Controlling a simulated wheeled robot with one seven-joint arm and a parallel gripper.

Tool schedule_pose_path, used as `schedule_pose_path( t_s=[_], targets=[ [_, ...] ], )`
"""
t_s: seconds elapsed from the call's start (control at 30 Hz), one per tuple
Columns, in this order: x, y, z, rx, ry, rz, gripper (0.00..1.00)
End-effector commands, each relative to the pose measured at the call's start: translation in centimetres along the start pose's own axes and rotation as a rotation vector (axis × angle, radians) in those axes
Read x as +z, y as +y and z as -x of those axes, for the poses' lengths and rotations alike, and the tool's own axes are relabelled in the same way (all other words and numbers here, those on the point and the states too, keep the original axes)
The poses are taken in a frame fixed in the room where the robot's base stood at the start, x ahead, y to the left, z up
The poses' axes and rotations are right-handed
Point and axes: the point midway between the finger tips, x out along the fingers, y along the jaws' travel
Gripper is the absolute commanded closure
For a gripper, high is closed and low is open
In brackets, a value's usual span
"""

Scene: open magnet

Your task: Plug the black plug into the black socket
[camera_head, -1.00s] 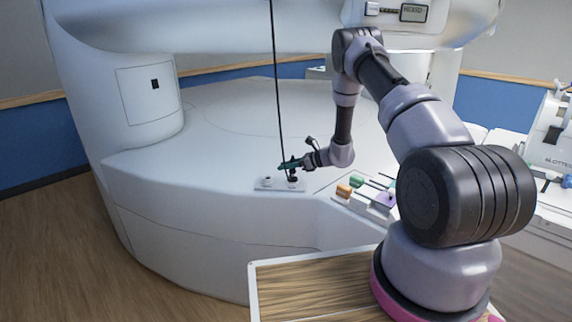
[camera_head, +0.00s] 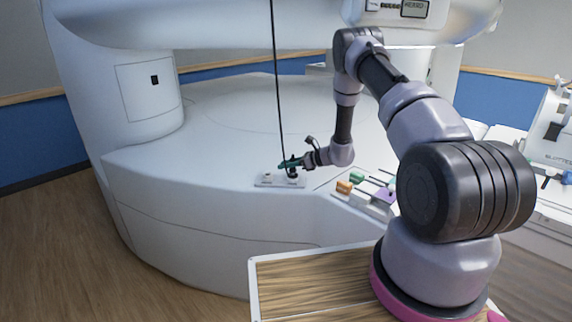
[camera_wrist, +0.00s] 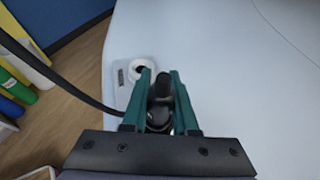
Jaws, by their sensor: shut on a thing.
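My gripper (camera_head: 290,163) has green fingers and is over the right part of a small pale plate (camera_head: 264,184) on the white magnet's front ledge. In the wrist view, the fingers (camera_wrist: 163,88) are closed around the black plug (camera_wrist: 161,88). A black cable (camera_head: 277,90) rises from the plug; in the wrist view it runs off to the upper left. A dark round shape, likely the black socket (camera_head: 292,175), shows just below the fingers. I cannot tell how far the plug is in it. A white socket (camera_wrist: 144,68) with a dark opening is beside it on the plate.
Orange (camera_head: 343,187), green (camera_head: 357,177) and purple (camera_head: 385,194) blocks with dark rods lie on a panel right of the plate. The magnet's upper body (camera_head: 230,22) overhangs the ledge. The ledge behind the plate is clear. A wood-topped table (camera_head: 315,290) is in front.

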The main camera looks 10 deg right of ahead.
Motion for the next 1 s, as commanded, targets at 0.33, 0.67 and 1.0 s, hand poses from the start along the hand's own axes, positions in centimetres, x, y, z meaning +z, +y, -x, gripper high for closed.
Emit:
schedule_pose_path(
  t_s=[0.33,0.67,1.0],
  targets=[
    [-0.7,0.0,-0.3,0.0,0.0,-0.001,1.0],
    [-1.3,0.0,-0.5,0.0,0.0,0.0,1.0],
    [-1.4,0.0,-0.6,0.0,0.0,0.0,0.69]
  ],
)
